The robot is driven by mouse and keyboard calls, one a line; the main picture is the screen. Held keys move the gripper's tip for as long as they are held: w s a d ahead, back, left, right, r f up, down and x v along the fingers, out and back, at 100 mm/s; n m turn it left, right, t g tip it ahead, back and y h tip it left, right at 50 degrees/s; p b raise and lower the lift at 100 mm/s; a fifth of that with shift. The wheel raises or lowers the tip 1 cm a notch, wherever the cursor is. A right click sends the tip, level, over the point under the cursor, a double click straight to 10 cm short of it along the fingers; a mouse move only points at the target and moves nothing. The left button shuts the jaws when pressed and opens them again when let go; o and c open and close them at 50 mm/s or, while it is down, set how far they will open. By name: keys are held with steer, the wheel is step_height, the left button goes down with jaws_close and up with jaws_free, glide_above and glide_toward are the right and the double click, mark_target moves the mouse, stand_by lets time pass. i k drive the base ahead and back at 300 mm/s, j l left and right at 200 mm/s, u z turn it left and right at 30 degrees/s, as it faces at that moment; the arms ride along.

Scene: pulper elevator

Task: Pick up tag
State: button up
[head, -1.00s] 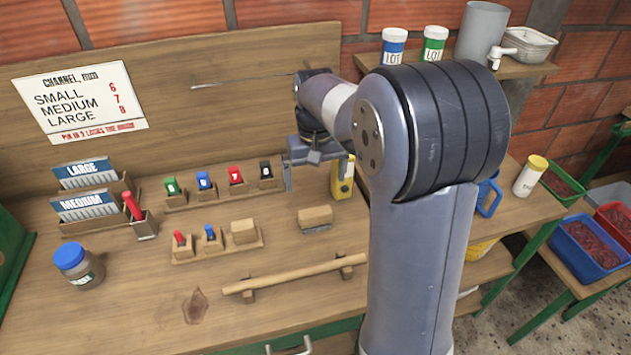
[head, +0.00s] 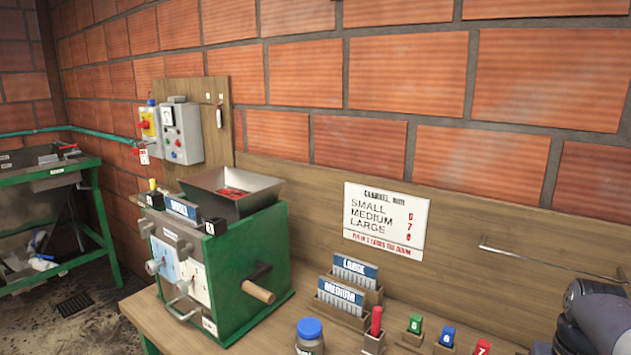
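Two tag-like things show in the head view, and I cannot tell which one is the tag. A small white tag (head: 144,158) with a mark hangs below the yellow switch box with a red handle (head: 148,122). A small dark and white piece (head: 219,116) hangs on the wooden backboard right of the grey control box. My gripper (head: 543,348) is at the lower right edge, mostly cut off below my dark wrist, far from both. Its fingers are hidden, so I cannot see whether it is open or holds anything.
The green pulper (head: 245,270) with a grey hopper (head: 232,190) stands on the bench below the control box (head: 180,132). A blue-lidded jar (head: 310,335), card holders (head: 345,290) and coloured small blocks (head: 446,337) stand to its right. A thin rod (head: 550,262) runs along the backboard.

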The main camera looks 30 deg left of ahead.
mark_target(144, 154)
steer(key=u, duration=2.05)
